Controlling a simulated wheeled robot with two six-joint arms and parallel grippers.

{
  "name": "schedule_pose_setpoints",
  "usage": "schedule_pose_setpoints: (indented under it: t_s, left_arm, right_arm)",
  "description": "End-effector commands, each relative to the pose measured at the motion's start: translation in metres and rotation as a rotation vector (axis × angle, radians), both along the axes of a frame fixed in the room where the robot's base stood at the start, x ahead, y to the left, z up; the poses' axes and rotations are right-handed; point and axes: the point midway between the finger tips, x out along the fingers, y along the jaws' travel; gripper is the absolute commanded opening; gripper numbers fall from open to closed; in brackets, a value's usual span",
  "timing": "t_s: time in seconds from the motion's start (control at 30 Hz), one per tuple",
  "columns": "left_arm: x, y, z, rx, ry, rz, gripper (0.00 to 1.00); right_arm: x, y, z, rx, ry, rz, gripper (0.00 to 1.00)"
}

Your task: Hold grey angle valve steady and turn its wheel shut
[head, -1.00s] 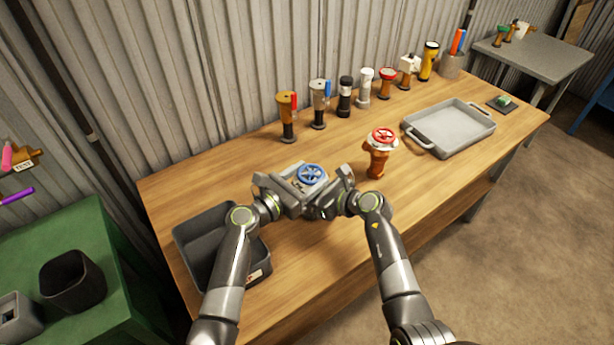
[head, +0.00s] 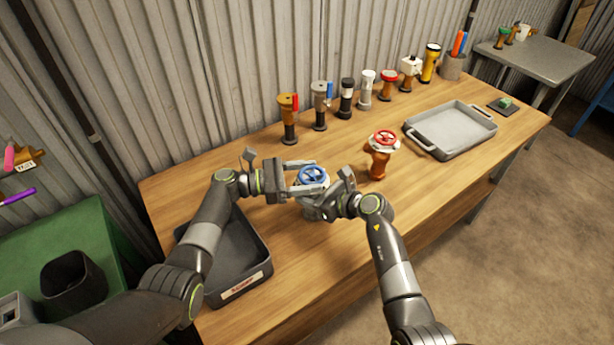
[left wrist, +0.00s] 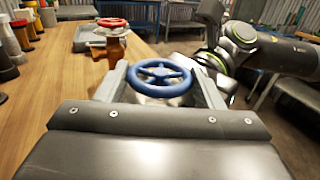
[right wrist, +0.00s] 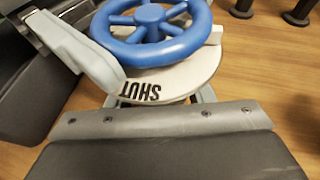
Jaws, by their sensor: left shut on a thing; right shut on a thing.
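The grey angle valve (head: 311,212) stands on the wooden bench in the head view, mostly hidden by my grippers. Its blue wheel (head: 313,173) is on top and also shows in the left wrist view (left wrist: 160,88). In the right wrist view a pale plate (right wrist: 185,82) marked SHUT lies under the wheel. My left gripper (head: 309,179) comes in from the left, its fingers shut on either side of the blue wheel. My right gripper (head: 325,203) is shut on the valve body below the plate; its fingertips are largely hidden.
An orange valve with a red wheel (head: 381,155) stands close to the right. A dark bin (head: 262,265) lies left, below my left arm. A grey tray (head: 433,153) is farther right. Several valves and a torch (head: 430,62) line the back. The bench front right is clear.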

Motion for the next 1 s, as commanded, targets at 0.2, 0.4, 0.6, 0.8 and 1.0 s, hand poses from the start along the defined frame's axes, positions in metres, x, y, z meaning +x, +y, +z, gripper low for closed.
schedule_pose_setpoints:
  t_s: [0.2, 0.4, 0.6, 0.8, 1.0]
  left_arm:
    - [0.0032, 0.0007, -0.0028, 0.01, 0.002, -0.085, 0.38]
    - [0.0036, 0.0013, -0.0029, 0.009, 0.003, -0.136, 0.38]
    - [0.0033, 0.0021, -0.0029, 0.008, 0.003, -0.16, 0.38]
    - [0.003, 0.0025, -0.0026, 0.006, 0.003, -0.167, 0.38]
    - [0.003, 0.0027, -0.0026, 0.006, 0.004, -0.166, 0.38]
  right_arm:
    - [-0.0005, 0.0017, 0.0015, 0.002, -0.003, 0.005, 0.07]
    - [-0.0006, 0.0021, 0.0016, 0.002, -0.004, 0.006, 0.07]
    - [-0.0007, 0.0023, 0.0017, 0.003, -0.003, 0.007, 0.07]
    - [-0.0007, 0.0023, 0.0017, 0.003, -0.002, 0.006, 0.07]
    - [-0.0008, 0.0022, 0.0017, 0.005, -0.002, 0.006, 0.08]
